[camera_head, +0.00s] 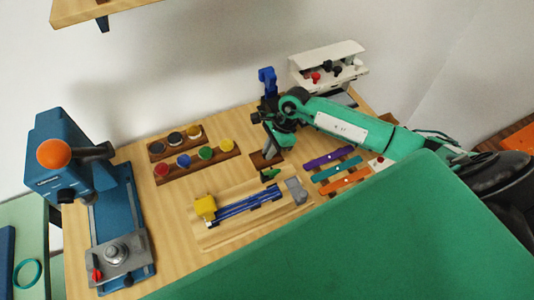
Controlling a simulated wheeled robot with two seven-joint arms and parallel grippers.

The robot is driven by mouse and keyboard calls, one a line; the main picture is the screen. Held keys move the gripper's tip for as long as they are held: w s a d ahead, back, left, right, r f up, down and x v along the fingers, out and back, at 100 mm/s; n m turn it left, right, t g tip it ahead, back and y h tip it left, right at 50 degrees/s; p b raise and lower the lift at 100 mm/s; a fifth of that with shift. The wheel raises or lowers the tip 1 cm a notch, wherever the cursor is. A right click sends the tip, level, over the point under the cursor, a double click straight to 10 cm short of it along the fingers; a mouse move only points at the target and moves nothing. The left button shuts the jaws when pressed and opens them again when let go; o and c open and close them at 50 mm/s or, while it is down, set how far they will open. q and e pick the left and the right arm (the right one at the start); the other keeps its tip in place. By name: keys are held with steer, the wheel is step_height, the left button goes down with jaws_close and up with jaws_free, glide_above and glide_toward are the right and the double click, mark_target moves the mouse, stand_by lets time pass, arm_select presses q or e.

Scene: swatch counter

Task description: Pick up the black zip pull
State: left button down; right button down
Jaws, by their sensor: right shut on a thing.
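My right arm reaches in from the right. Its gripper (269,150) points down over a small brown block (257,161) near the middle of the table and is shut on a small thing. The jaws and wrist mostly hide what they hold; it seems to be the black zip pull, but its outline does not show clearly. A small green piece (270,174) shows just below the gripper at the block's front edge. I cannot tell whether the held thing is clear of the block. My left gripper is not in view.
Button trays (199,160) lie to the left, with a wooden board (215,237) holding blue rods in front. Coloured strips (331,172) lie right of the gripper. A white rack (329,57) stands behind, a blue press (72,160) at left. A green surface covers the foreground.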

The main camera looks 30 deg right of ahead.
steer(key=shift+r, duration=0.1)
step_height(320, 180, up, 20)
steer(key=b, duration=0.5)
stand_by(0.6)
